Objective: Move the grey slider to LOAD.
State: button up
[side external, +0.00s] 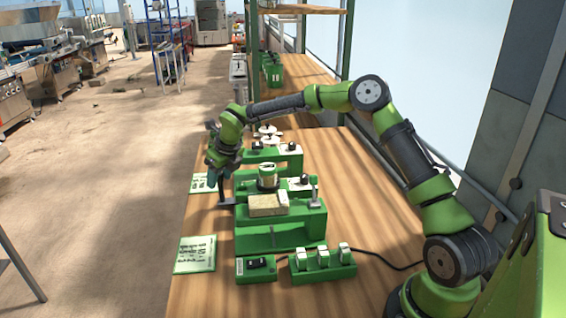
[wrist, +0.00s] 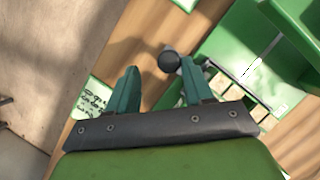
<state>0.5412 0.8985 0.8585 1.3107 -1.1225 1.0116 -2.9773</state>
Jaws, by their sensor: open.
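My gripper (side external: 214,180) is at the left side of the green seeder (side external: 285,240), pointing down. In the wrist view my gripper (wrist: 160,70) is open, with nothing held between its fingers. A dark round knob (wrist: 170,61) on a grey stem is just beyond the fingertips, closer to the right finger; I cannot tell whether they touch. A dark grey upright part (side external: 225,188) stands beside the gripper at the seeder's left edge. I cannot tell which part is the slider, and no LOAD mark is readable.
A tan block (side external: 267,205) sits on the seeder. In front are a green box with a black switch (side external: 257,264) and a green rack of white-topped pieces (side external: 323,264). Printed cards (side external: 195,254) lie at the table's left edge. The wooden table (side external: 375,225) is mostly clear at right.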

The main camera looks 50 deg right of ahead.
jog(key=s+a, duration=1)
jog(key=s, duration=0.1)
jog(key=w+v, duration=0.1)
jog(key=v, duration=1.5)
jog(key=s+d+f+m, duration=0.1)
jog(key=s+m, duration=0.2)
jog(key=m, duration=0.7)
jog(key=s+d+f+m, duration=0.1)
jog(key=s+m, duration=0.3)
jog(key=m, duration=0.6)
jog(key=s+d+f+m+h, duration=0.1)
jog(key=s+d+m, duration=0.2)
jog(key=m, duration=0.7)
jog(key=shift+s+d+f+g, duration=0.15)
jog(key=shift+s+f+g, duration=0.15)
jog(key=shift+s+g, duration=0.1)
